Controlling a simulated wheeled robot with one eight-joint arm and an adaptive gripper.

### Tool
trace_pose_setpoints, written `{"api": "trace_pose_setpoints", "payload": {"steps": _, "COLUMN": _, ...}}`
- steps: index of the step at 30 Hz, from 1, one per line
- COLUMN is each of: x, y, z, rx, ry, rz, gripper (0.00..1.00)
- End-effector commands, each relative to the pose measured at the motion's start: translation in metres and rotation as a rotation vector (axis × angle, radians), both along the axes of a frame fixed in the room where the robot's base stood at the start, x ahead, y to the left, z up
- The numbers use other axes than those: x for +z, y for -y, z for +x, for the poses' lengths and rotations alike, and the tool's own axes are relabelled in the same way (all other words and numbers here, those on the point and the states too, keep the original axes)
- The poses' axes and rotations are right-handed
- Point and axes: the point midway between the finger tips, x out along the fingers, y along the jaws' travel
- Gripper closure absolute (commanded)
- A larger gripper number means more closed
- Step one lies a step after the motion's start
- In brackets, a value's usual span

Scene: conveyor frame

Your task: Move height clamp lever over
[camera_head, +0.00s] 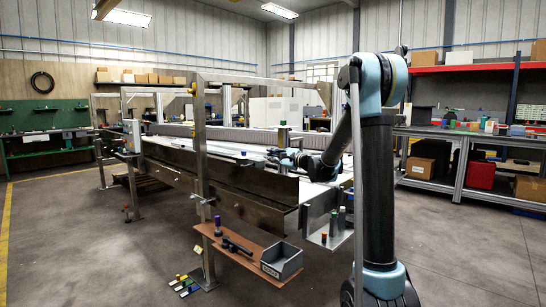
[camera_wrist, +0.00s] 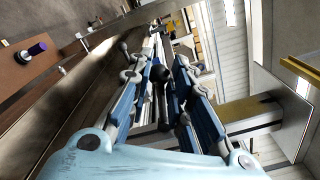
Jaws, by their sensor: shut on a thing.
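My gripper (camera_head: 277,156) is at the conveyor frame (camera_head: 235,190), beside the top of its near side rail. In the wrist view my gripper (camera_wrist: 165,58) has its two blue-padded fingers on either side of a dark, round-ended lever (camera_wrist: 160,76). It is shut on this lever, which looks like the height clamp lever. The fingers hide part of the lever, and its exact angle cannot be told. In the head view the lever is too small to make out by the fingers.
An upright metal post (camera_head: 200,150) stands at the near side of the conveyor. A brown shelf (camera_head: 225,240) below holds a grey bin (camera_head: 282,260) and a purple-topped part (camera_head: 218,224). Small coloured items (camera_head: 184,284) lie on the floor. Open floor lies at front left.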

Motion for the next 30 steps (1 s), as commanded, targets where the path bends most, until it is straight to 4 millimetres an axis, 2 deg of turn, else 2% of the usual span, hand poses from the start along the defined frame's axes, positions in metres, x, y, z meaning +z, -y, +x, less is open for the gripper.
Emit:
{"api": "trace_pose_setpoints", "payload": {"steps": 29, "x": -0.018, "y": -0.001, "z": -0.002, "rx": -0.002, "ry": -0.001, "rz": -0.001, "gripper": 0.88}}
{"api": "trace_pose_setpoints", "payload": {"steps": 30, "x": -0.018, "y": -0.001, "z": -0.002, "rx": -0.002, "ry": -0.001, "rz": -0.001, "gripper": 0.73}}
